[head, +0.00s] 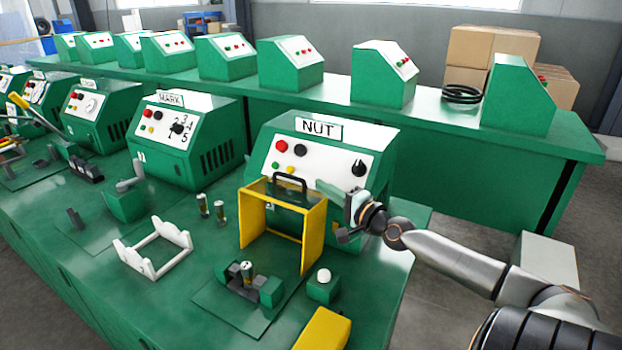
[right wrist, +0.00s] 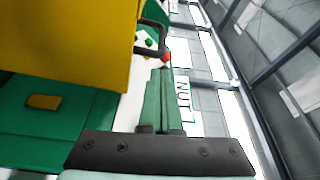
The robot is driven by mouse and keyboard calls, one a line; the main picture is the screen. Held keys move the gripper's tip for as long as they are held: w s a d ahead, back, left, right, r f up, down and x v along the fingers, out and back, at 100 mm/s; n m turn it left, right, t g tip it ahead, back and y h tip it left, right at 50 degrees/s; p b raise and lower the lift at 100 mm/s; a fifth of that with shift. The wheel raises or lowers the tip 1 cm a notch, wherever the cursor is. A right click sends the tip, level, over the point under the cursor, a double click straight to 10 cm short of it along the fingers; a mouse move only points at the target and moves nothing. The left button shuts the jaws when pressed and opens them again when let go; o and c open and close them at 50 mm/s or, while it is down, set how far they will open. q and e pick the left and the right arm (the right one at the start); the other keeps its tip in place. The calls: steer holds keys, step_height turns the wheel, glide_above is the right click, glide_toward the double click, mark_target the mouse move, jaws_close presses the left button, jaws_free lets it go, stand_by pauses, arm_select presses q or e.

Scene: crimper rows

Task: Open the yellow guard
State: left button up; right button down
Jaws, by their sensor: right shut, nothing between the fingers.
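The yellow guard (head: 315,236) stands on the green bench in front of the NUT machine (head: 365,150). It has yellow side panels, a see-through amber top and a black handle (head: 290,179) on its upper edge. In the right wrist view the guard (right wrist: 65,40) fills the upper left, and its handle (right wrist: 160,30) shows beyond the fingers. My right gripper (head: 325,187) is shut and empty, just right of the guard's upper right corner, in front of the machine's panel. Its green fingers (right wrist: 162,75) are together and apart from the handle. My left gripper is not in view.
A green fixture (head: 268,293) holding a metal part stands before the guard, with a white-knobbed block (head: 322,285) beside it. A yellow block (head: 322,330) lies at the front edge. A white cradle (head: 152,250) and two small cylinders (head: 219,211) are to the left.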

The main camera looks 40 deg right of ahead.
mark_target(311, 193)
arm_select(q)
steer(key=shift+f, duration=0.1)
arm_select(e)
steer(key=shift+w+d, duration=0.1)
steer(key=shift+w, duration=2.25)
